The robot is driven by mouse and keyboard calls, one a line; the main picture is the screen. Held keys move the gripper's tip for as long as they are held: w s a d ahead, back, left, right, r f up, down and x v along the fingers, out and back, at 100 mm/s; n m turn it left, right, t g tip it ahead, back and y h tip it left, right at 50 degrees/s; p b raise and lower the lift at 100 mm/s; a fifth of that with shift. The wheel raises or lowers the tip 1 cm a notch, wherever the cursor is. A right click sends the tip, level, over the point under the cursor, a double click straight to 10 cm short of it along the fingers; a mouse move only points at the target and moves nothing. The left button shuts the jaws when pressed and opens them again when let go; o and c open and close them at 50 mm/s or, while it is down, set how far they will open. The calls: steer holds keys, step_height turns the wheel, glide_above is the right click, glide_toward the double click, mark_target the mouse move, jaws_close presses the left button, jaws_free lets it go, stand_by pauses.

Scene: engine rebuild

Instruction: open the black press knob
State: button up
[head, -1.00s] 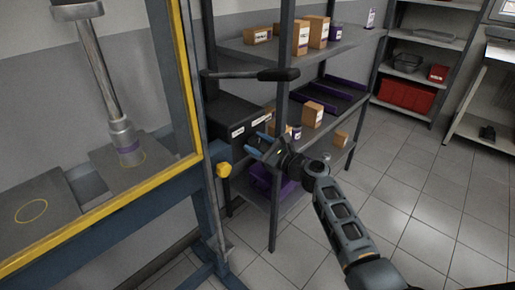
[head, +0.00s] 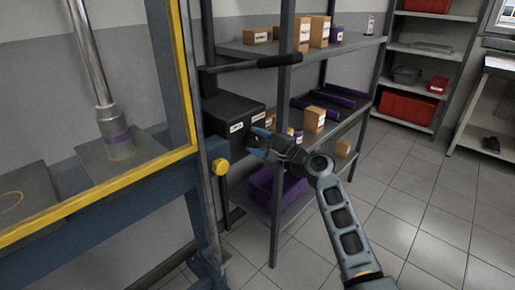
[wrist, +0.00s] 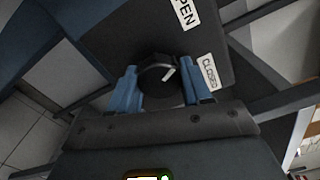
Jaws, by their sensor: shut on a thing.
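The black press knob (wrist: 158,80) is round with a white pointer line and sits on a dark panel in the wrist view. Its pointer slants up and right, toward the gap between the OPEN label (wrist: 187,12) and the CLOSED label (wrist: 208,71). My gripper (wrist: 160,88) has its blue fingers on either side of the knob, shut on it. In the head view my gripper (head: 258,141) is at the front of the black control box (head: 232,110), and the knob is hidden there.
The press frame (head: 188,110) with its yellow edge stands left of the box. A black lever (head: 262,64) reaches out above the box. A grey shelf rack (head: 345,122) with cartons and purple trays stands close behind my gripper. The tiled floor at right is clear.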

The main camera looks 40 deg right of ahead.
steer(key=shift+f+n+b, duration=0.1)
steer(key=shift+n+b, duration=0.3)
steer(key=shift+n, duration=0.2)
steer(key=o, duration=1.1)
steer(key=shift+c, duration=0.2)
steer(key=s, duration=0.8)
steer(key=shift+d, duration=0.15)
steer(key=shift+w, duration=0.1)
